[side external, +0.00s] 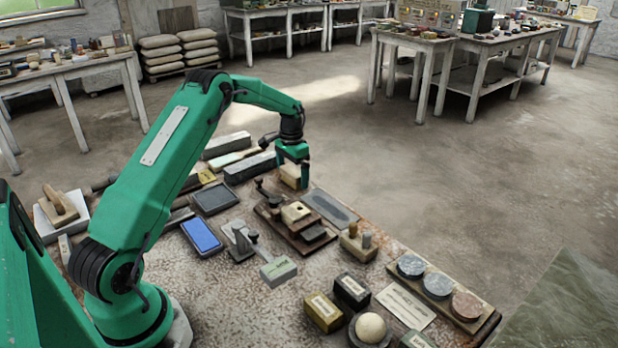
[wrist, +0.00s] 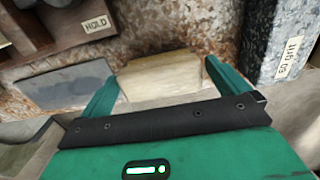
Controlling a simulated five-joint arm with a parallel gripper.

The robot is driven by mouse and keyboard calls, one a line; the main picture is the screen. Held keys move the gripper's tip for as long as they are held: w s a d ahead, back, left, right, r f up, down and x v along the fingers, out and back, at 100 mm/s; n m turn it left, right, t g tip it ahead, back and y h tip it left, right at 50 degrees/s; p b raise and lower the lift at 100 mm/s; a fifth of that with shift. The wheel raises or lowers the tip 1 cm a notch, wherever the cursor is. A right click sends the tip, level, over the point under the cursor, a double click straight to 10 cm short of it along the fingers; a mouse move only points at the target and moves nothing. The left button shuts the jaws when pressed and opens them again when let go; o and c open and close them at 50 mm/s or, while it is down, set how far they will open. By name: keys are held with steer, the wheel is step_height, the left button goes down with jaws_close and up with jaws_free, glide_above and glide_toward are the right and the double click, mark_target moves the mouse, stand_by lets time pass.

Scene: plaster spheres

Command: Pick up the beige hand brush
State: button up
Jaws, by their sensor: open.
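The beige hand brush (side external: 289,177) appears as a small beige block at the back edge of the table, directly under my gripper (side external: 294,163). In the wrist view the brush (wrist: 160,76) has a tan upper band and a paler face below. My gripper (wrist: 163,88) is open, with one green finger on each side of the brush. The left finger looks close to its left end and the right finger close to its right end. I cannot tell whether either touches it.
A grey flat slab (wrist: 65,85) lies left of the brush, and a speckled grit stone (wrist: 285,40) stands to the right. A wooden piece labelled HOLD (wrist: 97,24) is near the slab. Long stones (side external: 250,167) and a wooden fixture (side external: 296,222) also crowd the area. Open floor lies beyond.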

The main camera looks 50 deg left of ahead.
mark_target(293, 169)
steer(key=c, duration=0.9)
steer(key=shift+r, duration=0.1)
steer(key=shift+r, duration=0.75)
step_height(293, 169, up, 2)
steer(key=shift+w+r, duration=0.1)
steer(key=d+r, duration=0.2)
steer(key=d, duration=0.2)
steer(key=d+r, duration=0.2)
steer(key=d, duration=0.1)
steer(key=s+d+r, duration=0.1)
steer(key=d+r, duration=0.2)
steer(key=d, duration=0.1)
steer(key=shift+s+d, duration=0.1)
steer(key=shift+d, duration=0.2)
steer(key=shift+o, duration=1)
steer(key=shift+c, duration=0.6)
